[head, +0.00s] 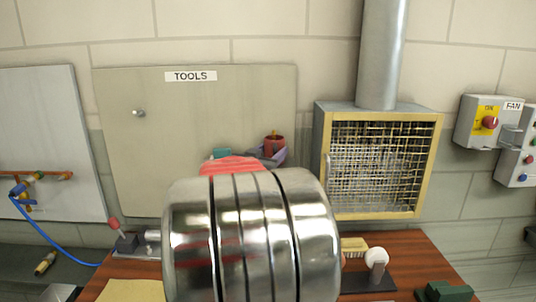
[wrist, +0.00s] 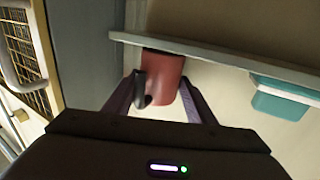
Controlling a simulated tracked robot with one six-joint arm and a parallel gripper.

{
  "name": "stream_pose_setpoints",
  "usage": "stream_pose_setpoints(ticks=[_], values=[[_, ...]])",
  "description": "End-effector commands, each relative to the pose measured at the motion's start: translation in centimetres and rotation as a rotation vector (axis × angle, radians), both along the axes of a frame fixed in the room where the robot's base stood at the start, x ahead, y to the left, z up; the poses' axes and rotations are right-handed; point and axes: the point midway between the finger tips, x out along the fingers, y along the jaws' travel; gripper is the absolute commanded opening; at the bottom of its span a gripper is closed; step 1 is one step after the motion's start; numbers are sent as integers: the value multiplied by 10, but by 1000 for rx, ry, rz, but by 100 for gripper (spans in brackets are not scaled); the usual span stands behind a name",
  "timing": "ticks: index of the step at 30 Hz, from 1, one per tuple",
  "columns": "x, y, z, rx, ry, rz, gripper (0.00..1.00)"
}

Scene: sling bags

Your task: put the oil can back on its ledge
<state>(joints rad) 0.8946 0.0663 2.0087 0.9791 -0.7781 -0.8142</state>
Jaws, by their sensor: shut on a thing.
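The oil can is the red can (head: 275,143) in front of the tools board in the head view. In the wrist view the red can (wrist: 164,78) sits between the two purple fingers, with a dark part on its left side. My gripper (head: 268,154) is shut on it; the fingers also show in the wrist view (wrist: 160,88). The pale ledge (wrist: 220,58) runs along the can's far end in the wrist view. I cannot tell whether the can touches it. In the head view my arm hides the ledge.
A teal thing (wrist: 280,98) is by the same ledge, apart from the can; it also shows in the head view (head: 221,153). A caged box (head: 378,165) with a duct is to the right. The wooden bench (head: 425,262) below holds a brush (head: 354,246) and other items.

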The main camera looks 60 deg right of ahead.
Motion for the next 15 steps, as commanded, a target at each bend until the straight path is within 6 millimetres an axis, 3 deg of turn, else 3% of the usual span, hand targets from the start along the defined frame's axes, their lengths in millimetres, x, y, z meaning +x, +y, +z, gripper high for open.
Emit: stream_pose_setpoints(ticks=[13, 14, 15], values=[[-2, -3, -4, -3, -1, -5, 21], [-2, -3, -5, -2, -1, -5, 52], [-2, -3, -4, -2, -1, -5, 55]])
